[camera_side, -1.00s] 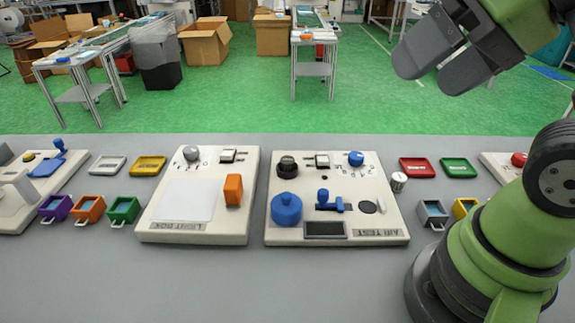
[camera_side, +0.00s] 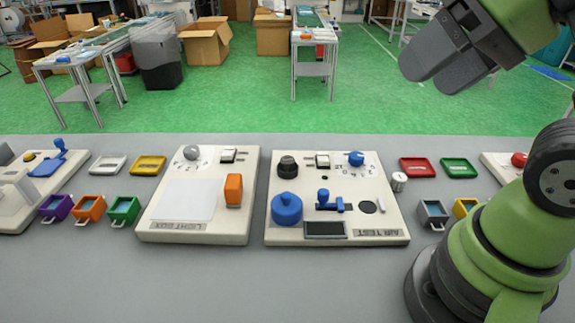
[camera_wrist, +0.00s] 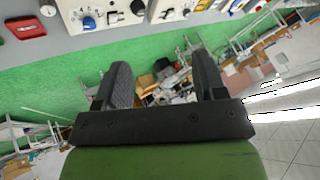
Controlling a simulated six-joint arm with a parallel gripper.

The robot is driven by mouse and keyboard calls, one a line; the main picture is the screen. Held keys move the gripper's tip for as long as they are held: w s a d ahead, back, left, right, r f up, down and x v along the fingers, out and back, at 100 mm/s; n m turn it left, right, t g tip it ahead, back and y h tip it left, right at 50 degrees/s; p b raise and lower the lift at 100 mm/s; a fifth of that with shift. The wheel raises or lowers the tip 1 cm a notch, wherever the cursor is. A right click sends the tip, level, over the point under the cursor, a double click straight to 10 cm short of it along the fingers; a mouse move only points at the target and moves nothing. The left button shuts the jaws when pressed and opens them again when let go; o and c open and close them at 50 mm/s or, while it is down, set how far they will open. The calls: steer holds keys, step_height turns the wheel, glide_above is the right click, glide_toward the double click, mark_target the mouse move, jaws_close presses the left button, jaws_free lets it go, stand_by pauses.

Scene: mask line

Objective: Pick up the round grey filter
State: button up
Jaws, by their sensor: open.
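A small round light-grey cylinder (camera_side: 399,182), which looks like the filter, stands on the grey table just right of the AIR TEST panel (camera_side: 375,238), in front of the red tray. A small round pale thing at the top left of the wrist view (camera_wrist: 48,9) looks like the same piece. My gripper (camera_side: 428,80) is high above and beyond the table's far edge, well away from the cylinder. It is open and empty. Its two dark fingers also show apart in the wrist view (camera_wrist: 161,68), with nothing between them.
A red tray (camera_side: 418,168) and a green tray (camera_side: 459,168) lie behind the cylinder. Grey (camera_side: 432,213) and yellow (camera_side: 465,208) handled boxes stand to its right, near my arm. The LIGHT BOX panel (camera_side: 160,220) is further left. The front table strip is clear.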

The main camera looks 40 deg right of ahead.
steer(key=shift+w, duration=0.1)
steer(key=m+g+h, duration=0.2)
steer(key=m+g, duration=0.1)
steer(key=g, duration=0.4)
glide_above(287, 159)
step_height(287, 159, down, 22)
steer(key=shift+a+r, duration=0.1)
steer(key=shift+r, duration=0.15)
step_height(287, 159, down, 6)
steer(key=shift+r, duration=0.15)
steer(key=shift+c, duration=0.2)
steer(key=c, duration=1)
